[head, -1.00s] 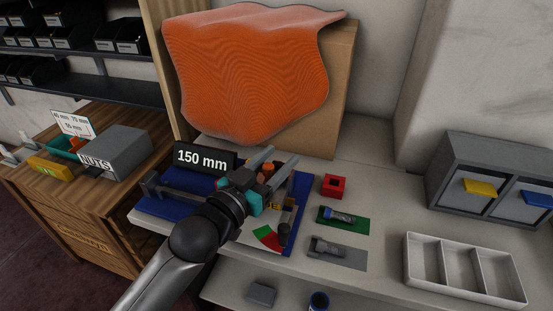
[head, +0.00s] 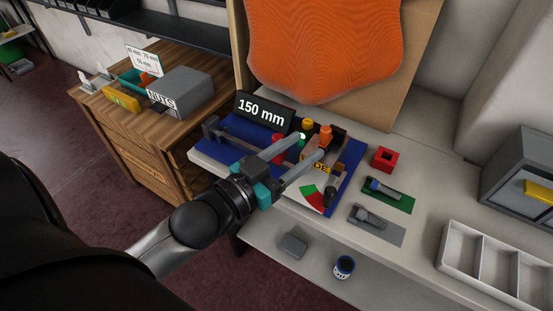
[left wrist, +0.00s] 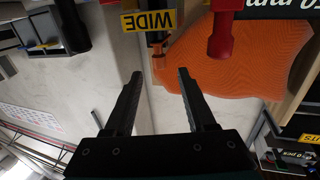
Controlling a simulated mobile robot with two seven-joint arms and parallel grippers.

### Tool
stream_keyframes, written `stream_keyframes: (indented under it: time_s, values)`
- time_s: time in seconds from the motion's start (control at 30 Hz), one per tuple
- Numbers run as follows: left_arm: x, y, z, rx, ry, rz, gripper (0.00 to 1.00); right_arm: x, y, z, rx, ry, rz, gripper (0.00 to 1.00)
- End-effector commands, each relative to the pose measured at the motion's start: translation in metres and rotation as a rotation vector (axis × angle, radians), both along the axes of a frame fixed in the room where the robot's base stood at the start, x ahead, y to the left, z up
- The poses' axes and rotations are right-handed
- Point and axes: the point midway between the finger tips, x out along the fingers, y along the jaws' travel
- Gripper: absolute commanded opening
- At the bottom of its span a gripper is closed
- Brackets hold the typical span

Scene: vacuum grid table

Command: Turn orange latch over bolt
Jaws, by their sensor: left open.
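An orange latch (head: 326,134) stands upright on the blue-based fixture (head: 232,124), behind the yellow WIDE label (head: 322,168). In the left wrist view an orange piece (left wrist: 158,62), seemingly the latch, shows below the label (left wrist: 149,21), beyond the fingertips. My left gripper (head: 314,147) is open and empty, its fingers reaching over the fixture toward the latch. It also shows open in the left wrist view (left wrist: 160,73). I cannot make out the bolt or whether the latch lies over it. My right gripper is not in view.
A red knob (head: 277,146) and a yellow knob (head: 307,124) are near the fingers. A 150 mm sign (head: 264,110) stands behind. A red block (head: 385,159), green pad (head: 402,202) and grey pad (head: 390,233) lie to the right. A divided white tray (head: 453,258) is further right.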

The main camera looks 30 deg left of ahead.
Motion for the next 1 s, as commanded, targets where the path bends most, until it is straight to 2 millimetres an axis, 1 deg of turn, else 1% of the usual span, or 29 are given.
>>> stream_keyframes:
  time_s: [0.03, 0.2, 0.4, 0.6, 1.0]
  values:
    - [-0.007, 0.002, 0.001, 0.001, 0.003, -0.001, 0.56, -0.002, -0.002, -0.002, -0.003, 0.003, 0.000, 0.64]
    - [-0.028, 0.008, 0.001, 0.001, 0.004, -0.001, 0.56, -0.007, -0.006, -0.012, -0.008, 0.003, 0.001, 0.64]
    - [-0.045, 0.014, 0.000, 0.001, 0.002, 0.000, 0.56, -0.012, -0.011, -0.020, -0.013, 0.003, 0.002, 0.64]
    - [-0.051, 0.016, 0.001, 0.001, 0.000, -0.001, 0.56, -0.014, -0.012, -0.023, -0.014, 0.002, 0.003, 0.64]
    - [-0.051, 0.016, 0.000, 0.001, -0.001, -0.001, 0.56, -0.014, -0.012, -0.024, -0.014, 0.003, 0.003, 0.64]
